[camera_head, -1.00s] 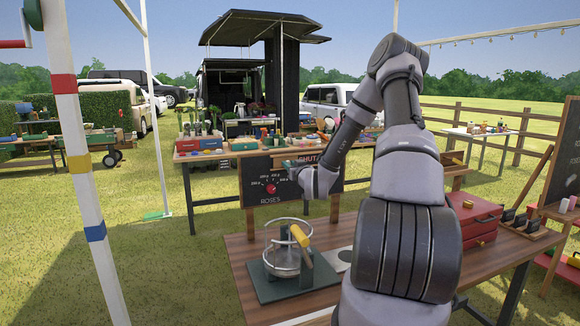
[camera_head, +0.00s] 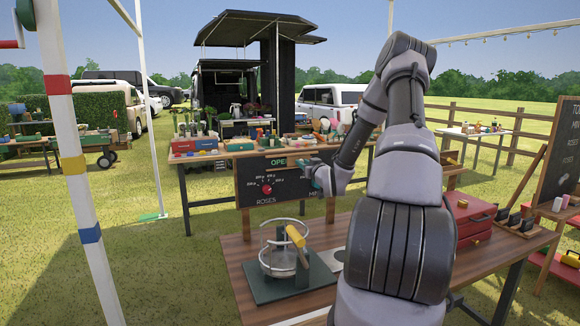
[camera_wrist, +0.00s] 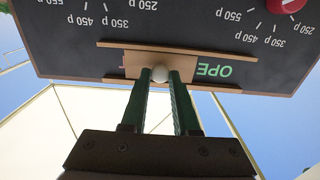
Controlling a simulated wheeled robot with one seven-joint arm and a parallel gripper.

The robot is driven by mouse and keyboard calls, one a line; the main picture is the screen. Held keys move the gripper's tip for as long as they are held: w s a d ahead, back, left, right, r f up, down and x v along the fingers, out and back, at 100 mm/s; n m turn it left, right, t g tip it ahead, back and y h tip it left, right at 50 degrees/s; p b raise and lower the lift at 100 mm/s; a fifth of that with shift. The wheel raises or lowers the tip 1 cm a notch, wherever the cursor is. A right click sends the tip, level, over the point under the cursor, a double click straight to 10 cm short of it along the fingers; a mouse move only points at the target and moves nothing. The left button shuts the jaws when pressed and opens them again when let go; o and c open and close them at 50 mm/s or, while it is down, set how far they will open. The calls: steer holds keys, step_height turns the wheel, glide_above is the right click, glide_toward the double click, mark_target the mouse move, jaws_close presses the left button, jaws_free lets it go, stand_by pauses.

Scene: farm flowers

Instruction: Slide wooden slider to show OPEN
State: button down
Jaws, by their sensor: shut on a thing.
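The black price board (camera_head: 253,184) stands at the back of the near table, with a red dial knob (camera_head: 267,189) and white lettering. Green letters "OPE" (camera_head: 276,163) show along its top. In the wrist view, which is upside down, the pale wooden slider (camera_wrist: 133,65) sits between two wooden rails (camera_wrist: 190,49), and the green letters (camera_wrist: 214,70) show beside it. The slider covers the end of the word. My gripper (camera_wrist: 160,82) is shut on the slider's round whitish knob (camera_wrist: 160,74). In the head view my gripper (camera_head: 314,166) is at the board's upper right.
A long table (camera_head: 210,157) with goods stands behind the board.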

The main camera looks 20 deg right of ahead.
steer(key=shift+d, duration=1.45)
steer(key=c, duration=0.7)
jaws_free()
steer(key=shift+d, duration=0.1)
steer(key=shift+s, duration=0.1)
steer(key=s, duration=1)
steer(key=shift+s, duration=0.35)
